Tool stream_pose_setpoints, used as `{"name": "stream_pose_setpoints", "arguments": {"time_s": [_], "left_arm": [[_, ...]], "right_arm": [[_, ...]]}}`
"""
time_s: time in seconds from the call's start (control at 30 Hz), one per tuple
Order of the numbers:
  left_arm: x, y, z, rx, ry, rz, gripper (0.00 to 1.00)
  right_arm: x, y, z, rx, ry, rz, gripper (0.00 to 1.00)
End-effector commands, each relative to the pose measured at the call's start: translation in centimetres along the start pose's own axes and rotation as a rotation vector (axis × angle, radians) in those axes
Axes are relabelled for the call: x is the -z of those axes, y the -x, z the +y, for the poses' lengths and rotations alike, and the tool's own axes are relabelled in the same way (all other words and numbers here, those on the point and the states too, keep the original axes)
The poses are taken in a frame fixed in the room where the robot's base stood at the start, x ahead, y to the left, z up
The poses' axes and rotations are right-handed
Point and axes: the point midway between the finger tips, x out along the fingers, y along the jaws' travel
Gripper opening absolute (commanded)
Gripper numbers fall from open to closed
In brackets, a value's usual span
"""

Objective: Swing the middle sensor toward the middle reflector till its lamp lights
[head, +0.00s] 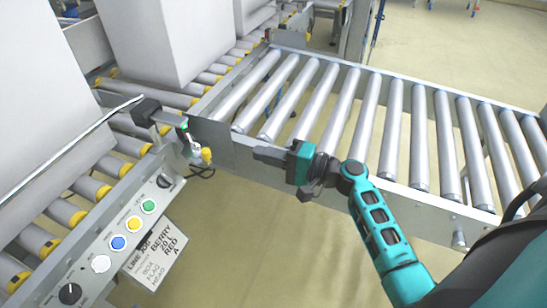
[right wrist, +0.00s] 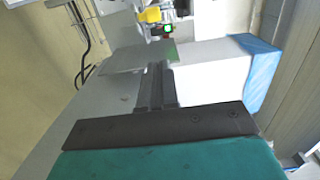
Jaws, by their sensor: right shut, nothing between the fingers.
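A small sensor (head: 190,146) sits on a bracket at the conveyor's side rail in the head view, with a yellow connector (head: 207,155) and a dark cable below. In the right wrist view a lamp (right wrist: 168,28) glows green beside the yellow connector (right wrist: 150,15). I cannot tell which way the sensor points, and I cannot make out a reflector for certain. My right gripper (head: 258,155) is shut and empty, right of the sensor and apart from it. Its fingers (right wrist: 154,85) also show in the right wrist view. My left gripper is out of view.
A button panel (head: 118,242) with a hanging sign (head: 152,255) is at the lower left. Large grey boxes (head: 150,40) stand on rollers behind. A roller conveyor (head: 340,110) runs behind my right gripper. Open floor lies below it.

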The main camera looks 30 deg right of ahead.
Motion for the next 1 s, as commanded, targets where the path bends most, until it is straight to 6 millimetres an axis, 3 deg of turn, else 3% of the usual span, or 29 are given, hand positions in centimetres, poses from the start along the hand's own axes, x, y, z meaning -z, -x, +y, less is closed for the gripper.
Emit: {"name": "stream_pose_setpoints", "arguments": {"time_s": [0.2,0.4,1.0], "left_arm": [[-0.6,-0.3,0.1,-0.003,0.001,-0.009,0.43],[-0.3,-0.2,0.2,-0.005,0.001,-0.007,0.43],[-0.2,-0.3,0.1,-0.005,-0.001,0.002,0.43]], "right_arm": [[0.0,-4.9,0.1,0.003,0.001,-0.001,0.00],[-1.8,-7.4,0.0,0.000,0.000,-0.002,0.00],[-3.2,-8.6,0.1,-0.002,0.002,-0.002,0.00]]}}
